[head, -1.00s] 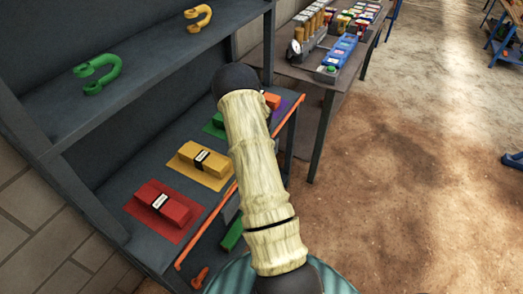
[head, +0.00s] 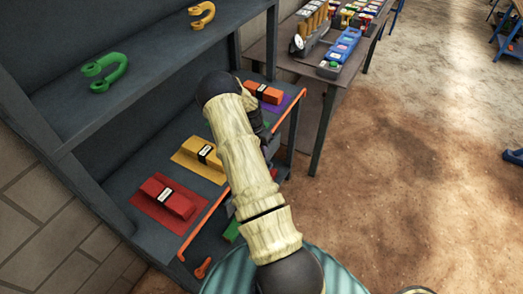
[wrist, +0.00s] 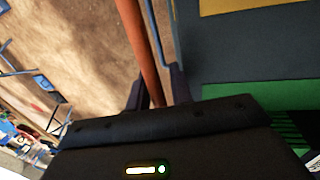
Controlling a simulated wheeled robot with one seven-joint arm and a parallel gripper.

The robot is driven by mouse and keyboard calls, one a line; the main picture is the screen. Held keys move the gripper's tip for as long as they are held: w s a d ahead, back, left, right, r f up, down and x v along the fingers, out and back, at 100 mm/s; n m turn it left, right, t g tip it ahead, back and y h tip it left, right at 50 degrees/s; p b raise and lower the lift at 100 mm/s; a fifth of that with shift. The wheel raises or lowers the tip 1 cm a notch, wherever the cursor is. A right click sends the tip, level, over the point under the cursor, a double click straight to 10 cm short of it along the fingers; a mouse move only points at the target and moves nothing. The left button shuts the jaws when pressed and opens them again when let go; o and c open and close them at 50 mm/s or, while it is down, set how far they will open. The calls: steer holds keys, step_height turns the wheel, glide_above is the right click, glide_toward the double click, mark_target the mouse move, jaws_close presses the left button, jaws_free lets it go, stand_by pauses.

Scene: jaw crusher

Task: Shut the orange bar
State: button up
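The orange bar (head: 213,216) runs along the front edge of the lower shelf, rising to the far right end (head: 296,110), with my arm crossing in front of its middle. In the wrist view the bar (wrist: 140,45) comes down between the two dark fingers of my gripper (wrist: 157,86). The fingers stand on either side of it, with a narrow gap visible at the right finger, so they look open around it. Contact at the left finger is hard to tell. In the head view the gripper is mostly hidden behind my arm.
The lower shelf holds a red block (head: 167,197), a yellow block (head: 204,155) and an orange block (head: 264,92) on coloured mats. Green and yellow shackles lie on the upper shelf (head: 150,100).

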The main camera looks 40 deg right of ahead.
steer(key=shift+o, duration=0.7)
steer(key=b+v, duration=0.2)
steer(key=v, duration=1.5)
steer(key=shift+r, duration=0.2)
steer(key=s+a+r+n+t, duration=0.2)
steer(key=s+a+n, duration=0.4)
steer(key=s+a, duration=0.4)
steer(key=s+a+r+n+t+y+p, duration=0.1)
steer(key=s+a+r+n, duration=0.4)
steer(key=s+a, duration=0.5)
steer(key=a+n+t, duration=0.1)
steer(key=a+n, duration=0.1)
steer(key=a, duration=0.5)
steer(key=shift+s+a+t+p, duration=0.15)
steer(key=shift+a+t+p, duration=0.15)
steer(key=shift+t, duration=0.1)
